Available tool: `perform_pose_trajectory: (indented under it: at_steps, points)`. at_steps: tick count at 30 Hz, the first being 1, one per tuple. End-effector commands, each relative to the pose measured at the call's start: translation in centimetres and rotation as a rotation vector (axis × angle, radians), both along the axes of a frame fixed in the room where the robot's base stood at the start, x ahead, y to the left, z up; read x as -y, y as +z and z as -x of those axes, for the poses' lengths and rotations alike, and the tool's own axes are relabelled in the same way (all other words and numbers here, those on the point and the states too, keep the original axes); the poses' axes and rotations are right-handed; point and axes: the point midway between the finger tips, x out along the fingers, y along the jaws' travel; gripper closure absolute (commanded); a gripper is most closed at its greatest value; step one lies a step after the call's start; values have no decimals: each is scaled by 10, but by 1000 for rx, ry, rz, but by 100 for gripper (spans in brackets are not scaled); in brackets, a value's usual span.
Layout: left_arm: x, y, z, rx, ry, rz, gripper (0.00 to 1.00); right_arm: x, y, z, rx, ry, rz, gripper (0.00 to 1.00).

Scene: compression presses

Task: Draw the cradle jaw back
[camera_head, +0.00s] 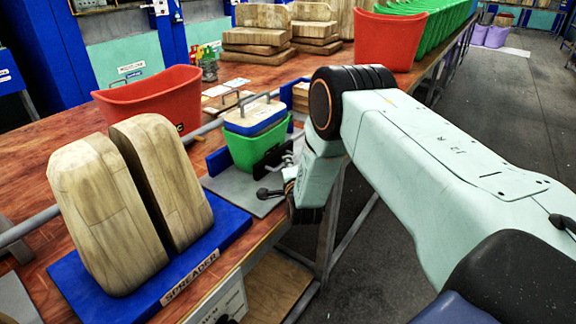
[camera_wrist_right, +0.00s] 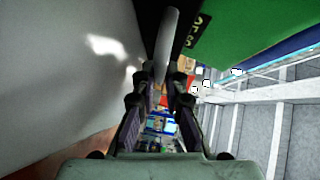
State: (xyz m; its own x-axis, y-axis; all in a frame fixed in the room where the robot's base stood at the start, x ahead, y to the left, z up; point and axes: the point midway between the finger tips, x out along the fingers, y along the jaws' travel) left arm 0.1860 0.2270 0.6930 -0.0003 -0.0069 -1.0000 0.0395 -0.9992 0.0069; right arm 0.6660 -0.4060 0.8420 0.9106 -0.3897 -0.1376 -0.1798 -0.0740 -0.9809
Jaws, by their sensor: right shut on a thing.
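The cradle holds a green bucket (camera_head: 252,150) with a blue and wooden block (camera_head: 254,115) in its top, on a grey base plate (camera_head: 232,188). A black jaw plate (camera_head: 268,162) stands close against the bucket's near right side. My left gripper is out of view.
A wooden spreader (camera_head: 110,205) on a blue base (camera_head: 215,235) stands at the near left. Another red bucket (camera_head: 388,38) and green buckets line the far bench. The floor (camera_head: 490,120) right of the bench is clear.

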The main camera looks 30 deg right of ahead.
Motion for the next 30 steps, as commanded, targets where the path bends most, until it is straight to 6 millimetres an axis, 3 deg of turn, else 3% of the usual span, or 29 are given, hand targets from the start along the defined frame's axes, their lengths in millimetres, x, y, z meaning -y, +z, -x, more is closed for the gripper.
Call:
perform_pose_trajectory:
  at_steps: [13,24,30]
  points:
    - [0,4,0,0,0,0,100,2,-1,7,-7,3,0,100]
    - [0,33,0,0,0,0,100,32,-1,79,-10,-1,-1,100]
    - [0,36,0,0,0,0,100,36,-2,91,-6,0,-2,100]
